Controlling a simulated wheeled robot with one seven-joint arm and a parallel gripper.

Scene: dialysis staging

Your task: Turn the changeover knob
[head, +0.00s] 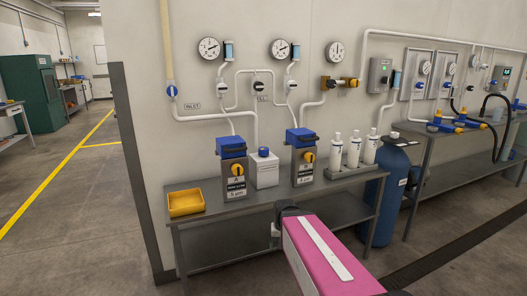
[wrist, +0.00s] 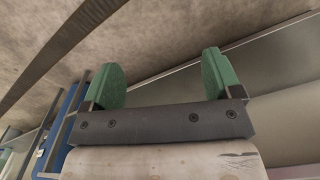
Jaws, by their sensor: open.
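Several knobs show in the head view, and I cannot tell for certain which is the changeover knob. A small dark round knob (head: 258,85) sits on the wall pipe between two gauges, above a small label that I cannot read in full. Yellow knobs are on the fronts of housing A (head: 238,170) and housing B (head: 308,157).
A steel bench (head: 205,215) along the wall bears a yellow tray (head: 186,203), a white jug (head: 264,170) and white cartridges (head: 354,150). A blue cylinder (head: 390,190) stands at the bench's right end. Open floor (head: 75,230) is at the left.

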